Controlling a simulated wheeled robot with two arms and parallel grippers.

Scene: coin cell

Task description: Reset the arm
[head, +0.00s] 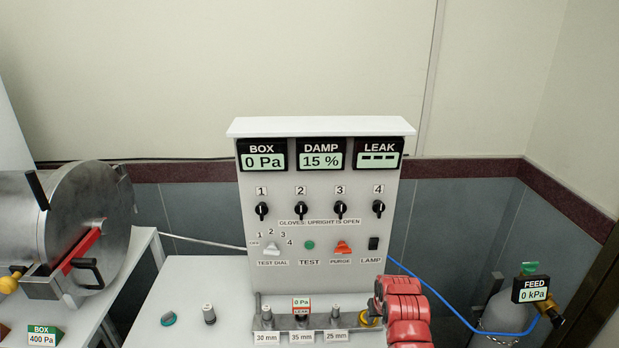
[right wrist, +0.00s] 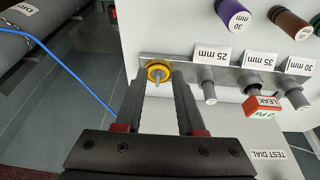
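My right arm, red, stands at the lower right of the panel in the head view, with its gripper (head: 379,306) at the right end of the metal rail. In the right wrist view the two dark fingers of this gripper (right wrist: 161,92) are apart. A yellow ring (right wrist: 157,72) with a thin pin in its middle sits at the rail's end, just beyond and between the fingertips. The ring also shows in the head view (head: 367,318). I see nothing held, and whether a finger touches the ring is unclear. My left gripper is not in view.
The grey control panel (head: 325,232) stands behind the rail (right wrist: 180,68), which carries several pegs and size labels. A teal piece (head: 168,319) and a grey cylinder (head: 209,314) stand on the white table. A steel chamber (head: 85,215) is at left, a blue hose (head: 432,290) at right.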

